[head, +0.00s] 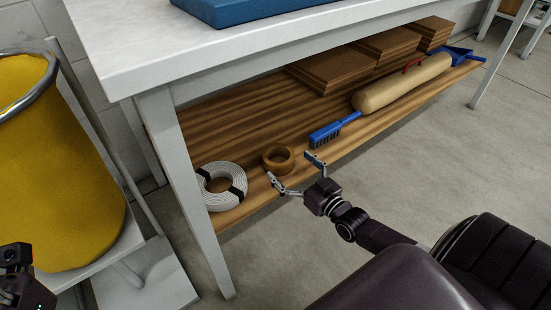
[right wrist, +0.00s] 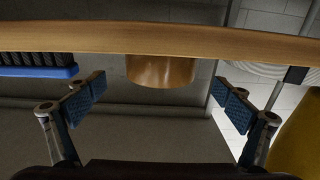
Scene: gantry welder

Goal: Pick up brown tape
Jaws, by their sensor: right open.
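The brown tape (head: 279,160) is a roll lying flat on the wooden lower shelf of the table, near its front edge. In the right wrist view the brown tape (right wrist: 161,71) shows upside down, between and beyond the fingertips. My right gripper (head: 294,172) is open and empty at the shelf's front edge, its fingers spread toward the tape. The right gripper (right wrist: 160,92) has blue pads apart from the tape on both sides. My left gripper is not in view; only a dark part, seemingly of my left arm, shows at the lower left.
On the shelf (head: 235,120), a white coil (head: 213,199) lies left of the tape and a blue brush (head: 326,135) right of it. A beige roll (head: 400,85) and brown boards (head: 340,75) lie farther right. A table leg (head: 182,180) and yellow bin (head: 55,170) stand left.

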